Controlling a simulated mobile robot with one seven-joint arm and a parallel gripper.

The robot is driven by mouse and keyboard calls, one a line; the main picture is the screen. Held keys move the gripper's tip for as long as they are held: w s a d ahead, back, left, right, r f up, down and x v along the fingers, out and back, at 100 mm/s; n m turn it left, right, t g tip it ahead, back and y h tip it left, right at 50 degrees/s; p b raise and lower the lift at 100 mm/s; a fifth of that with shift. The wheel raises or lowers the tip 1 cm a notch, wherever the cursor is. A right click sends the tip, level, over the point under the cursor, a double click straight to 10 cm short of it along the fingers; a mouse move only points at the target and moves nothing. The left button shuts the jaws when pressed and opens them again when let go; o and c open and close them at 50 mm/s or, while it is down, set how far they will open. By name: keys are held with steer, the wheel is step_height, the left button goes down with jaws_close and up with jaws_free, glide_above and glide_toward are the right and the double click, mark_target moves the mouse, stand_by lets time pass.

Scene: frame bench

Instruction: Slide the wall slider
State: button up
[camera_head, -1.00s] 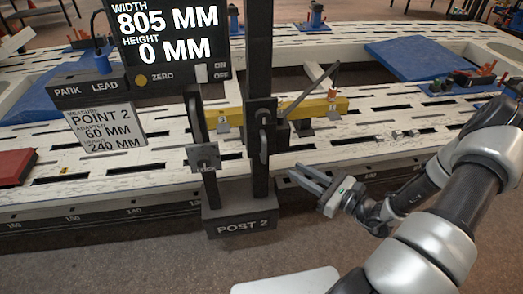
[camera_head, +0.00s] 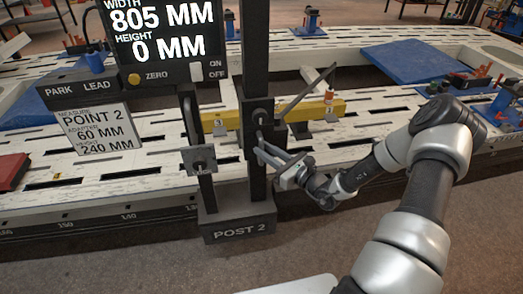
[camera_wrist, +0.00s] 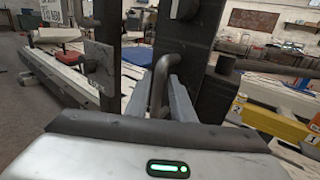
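The slider is a dark block (camera_head: 251,112) on the tall post labelled POST 2, with a dark bar-like handle on its front and a slanted rod to its right. In the wrist view the slider block (camera_wrist: 180,50) stands upright ahead, and its grey bent handle (camera_wrist: 157,84) shows between my fingers. My gripper (camera_head: 263,150) is at the lower part of the handle, reaching in from the right. Its fingers (camera_wrist: 158,103) are apart, one on each side of the handle. I cannot tell whether either finger touches it.
A shorter post with a square LOCK plate (camera_head: 199,159) stands just left of the slider. A display (camera_head: 163,45) reading 805 MM width and 0 MM height hangs upper left. A yellow beam (camera_head: 222,117) lies behind the post on the white slotted bench (camera_head: 370,137).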

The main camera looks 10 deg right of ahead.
steer(key=shift+x, duration=1)
jaws_close()
step_height(320, 180, up, 17)
steer(key=p, duration=1.3)
jaws_free()
